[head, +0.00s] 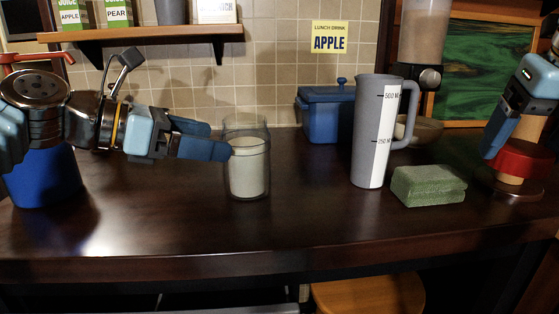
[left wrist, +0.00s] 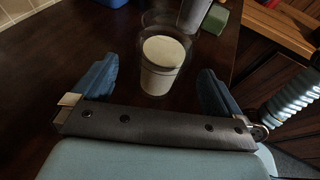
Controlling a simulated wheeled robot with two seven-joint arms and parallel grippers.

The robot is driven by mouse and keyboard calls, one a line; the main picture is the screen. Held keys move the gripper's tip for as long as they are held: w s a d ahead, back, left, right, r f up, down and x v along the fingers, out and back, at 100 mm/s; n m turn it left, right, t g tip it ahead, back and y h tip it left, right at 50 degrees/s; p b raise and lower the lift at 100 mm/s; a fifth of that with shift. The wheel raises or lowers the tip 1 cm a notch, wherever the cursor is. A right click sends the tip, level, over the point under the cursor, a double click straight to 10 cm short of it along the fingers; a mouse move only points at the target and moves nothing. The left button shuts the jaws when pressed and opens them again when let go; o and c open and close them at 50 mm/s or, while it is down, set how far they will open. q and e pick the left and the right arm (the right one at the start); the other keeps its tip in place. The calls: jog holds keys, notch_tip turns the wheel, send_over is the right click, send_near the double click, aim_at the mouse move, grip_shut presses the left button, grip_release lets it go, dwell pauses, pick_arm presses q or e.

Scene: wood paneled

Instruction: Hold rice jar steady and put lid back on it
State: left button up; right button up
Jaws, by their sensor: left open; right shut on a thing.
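The rice jar (head: 248,175) is a clear, open glass jar with white contents, upright on the dark counter. My left gripper (head: 219,140) is open at the jar's left side. In the left wrist view the jar (left wrist: 161,70) stands ahead, between the spread fingertips; I cannot tell whether they touch it. My right gripper (head: 503,145) is at the far right, shut on what looks like the lid (head: 523,160), a red disc with pale wooden parts above and below. The lid is low over a round metallic piece on the counter; any gap between them is unclear.
A grey measuring jug (head: 368,140) and a green sponge (head: 429,186) stand between the jar and the lid. A blue pot (head: 325,115) is behind the jug. A blue canister (head: 45,178) is at the left. The counter in front of the jar is clear.

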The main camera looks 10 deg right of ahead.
aim_at(246, 149)
pick_arm(q)
jog(key=shift+x, duration=1.15)
pick_arm(e)
jog(key=shift+f, duration=0.1)
pick_arm(q)
jog(key=x, duration=0.4)
jog(key=shift+s+f, duration=0.25)
pick_arm(e)
jog(key=shift+f, duration=0.2)
pick_arm(q)
jog(key=shift+w+d+f, duration=0.15)
jog(key=shift+w+d, duration=0.1)
jog(key=shift+d, duration=0.3)
jog(key=shift+c, duration=0.2)
jog(key=c, duration=1.4)
jog(key=shift+o, duration=0.2)
